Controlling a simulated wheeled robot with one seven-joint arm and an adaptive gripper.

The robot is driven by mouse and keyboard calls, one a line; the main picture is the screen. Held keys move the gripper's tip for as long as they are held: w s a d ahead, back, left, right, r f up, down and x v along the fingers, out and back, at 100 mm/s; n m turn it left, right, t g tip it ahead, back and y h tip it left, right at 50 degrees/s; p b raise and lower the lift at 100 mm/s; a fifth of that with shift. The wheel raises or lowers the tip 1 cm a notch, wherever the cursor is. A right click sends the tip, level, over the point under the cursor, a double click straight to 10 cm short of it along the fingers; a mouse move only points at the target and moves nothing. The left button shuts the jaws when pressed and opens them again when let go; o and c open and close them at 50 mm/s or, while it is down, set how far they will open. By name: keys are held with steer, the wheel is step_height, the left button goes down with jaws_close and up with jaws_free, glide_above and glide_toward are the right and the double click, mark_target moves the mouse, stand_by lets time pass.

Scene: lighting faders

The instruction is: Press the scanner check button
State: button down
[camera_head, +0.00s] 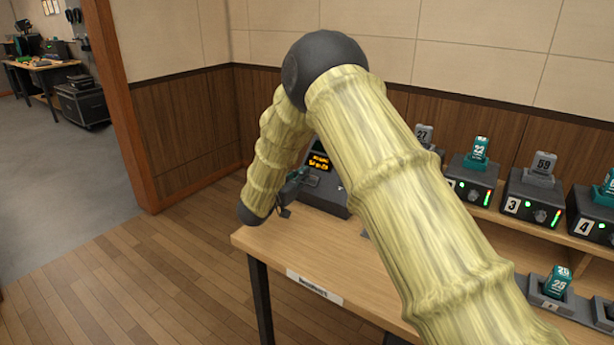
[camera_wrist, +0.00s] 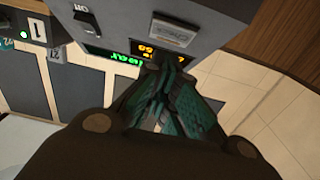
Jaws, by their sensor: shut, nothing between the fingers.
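A dark grey console, which appears to be the scanner (camera_head: 325,187), stands at the left end of the wooden bench, with an orange-lit display (camera_head: 319,161). In the wrist view the console face (camera_wrist: 125,18) shows this display (camera_wrist: 150,48) and a pale rectangular plate (camera_wrist: 172,31) with faint lettering, perhaps the check button; I cannot read it surely. My gripper (camera_wrist: 168,66) is shut and empty, its teal-and-dark fingertips in front of the display, near the plate. I cannot tell whether they touch. In the head view my gripper (camera_head: 290,191) is at the console's left side.
A switch (camera_wrist: 87,18) and a green-lit readout (camera_wrist: 126,58) sit near the display. Numbered dark units with green and grey devices, such as unit 3 (camera_head: 532,208), line the shelf at right. The wooden bench (camera_head: 300,250) has bare surface in front. Floor at left is clear.

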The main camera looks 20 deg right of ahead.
steer(key=b+v, duration=0.1)
steer(key=v, duration=0.9)
steer(key=shift+a+r, duration=0.25)
steer(key=shift+s, duration=0.1)
